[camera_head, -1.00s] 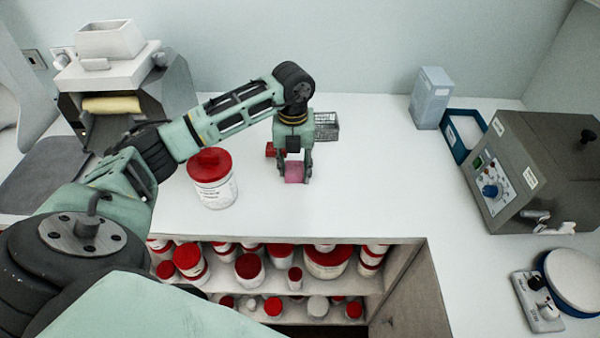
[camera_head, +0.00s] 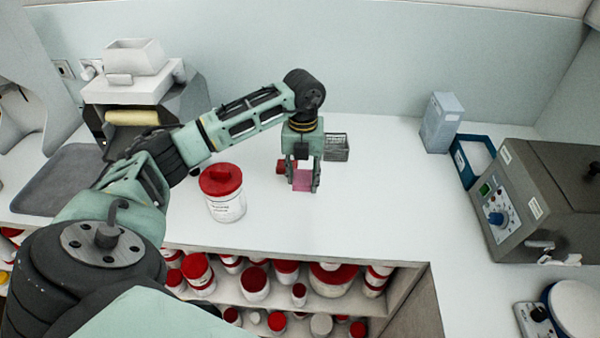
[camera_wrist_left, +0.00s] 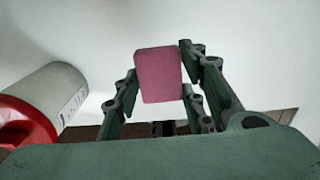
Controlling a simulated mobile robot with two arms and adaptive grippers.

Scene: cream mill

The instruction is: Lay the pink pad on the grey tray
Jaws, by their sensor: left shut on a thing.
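The pink pad (camera_head: 302,181) is between the fingers of my left gripper (camera_head: 303,186), which is shut on it over the white counter. In the left wrist view the pad (camera_wrist_left: 159,75) shows as a pink block between the two fingers (camera_wrist_left: 163,90). How high it is above the counter is hard to tell. The grey tray (camera_head: 62,178) lies at the far left of the counter, partly hidden behind my left arm. My right gripper is not in view.
A white tub with a red lid (camera_head: 225,195) stands between the tray and my left gripper. A wire basket (camera_head: 337,147) and a small red thing (camera_head: 284,166) are close behind the gripper. A grey machine (camera_head: 545,200) stands at right. Open shelves with several tubs are below.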

